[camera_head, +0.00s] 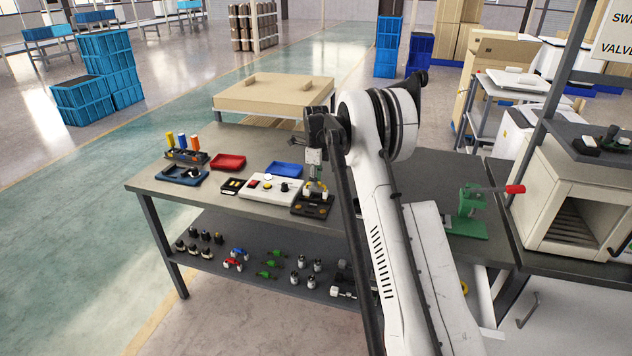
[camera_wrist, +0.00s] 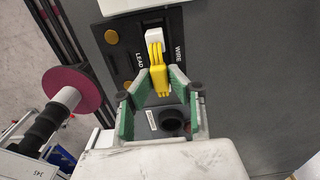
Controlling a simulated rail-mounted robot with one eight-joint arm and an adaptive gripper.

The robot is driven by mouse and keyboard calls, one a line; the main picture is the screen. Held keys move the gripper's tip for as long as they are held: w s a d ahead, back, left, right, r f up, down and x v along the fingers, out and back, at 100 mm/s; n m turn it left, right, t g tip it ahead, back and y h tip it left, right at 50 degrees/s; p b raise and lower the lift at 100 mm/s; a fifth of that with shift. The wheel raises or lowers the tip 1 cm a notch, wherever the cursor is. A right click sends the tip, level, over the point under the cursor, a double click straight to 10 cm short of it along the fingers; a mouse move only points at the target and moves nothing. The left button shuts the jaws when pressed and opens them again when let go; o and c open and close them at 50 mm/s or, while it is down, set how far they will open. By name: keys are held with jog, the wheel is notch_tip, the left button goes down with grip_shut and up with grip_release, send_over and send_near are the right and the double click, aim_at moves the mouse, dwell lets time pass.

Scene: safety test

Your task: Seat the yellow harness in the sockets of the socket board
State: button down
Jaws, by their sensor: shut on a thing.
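The yellow harness (camera_wrist: 156,62) is between the green-padded fingertips of my gripper (camera_wrist: 159,78) in the wrist view. A white plug (camera_wrist: 154,38) shows at its far end, over the dark socket board (camera_wrist: 127,62) marked LEAD and WIRE. In the head view my gripper (camera_head: 316,178) points down just above the black socket board (camera_head: 312,209) at the table's front edge. The harness (camera_head: 318,187) shows there as a small yellow arch with white ends at the board. The sockets under it are hidden, and I cannot tell whether the plugs are in them.
Left of the board are a white button panel (camera_head: 270,196), a blue tray (camera_head: 285,169) and a red tray (camera_head: 228,162). A green press with a red handle (camera_head: 469,205) stands to the right. The lower shelf (camera_head: 220,258) holds several small parts.

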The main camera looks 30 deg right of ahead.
jog(key=shift+f+b, duration=0.35)
jog(key=shift+f, duration=0.25)
jog(key=c, duration=1.2)
grip_release()
jog(key=shift+o, duration=0.2)
jog(key=shift+r+p, duration=1)
jog(key=shift+r, duration=2.55)
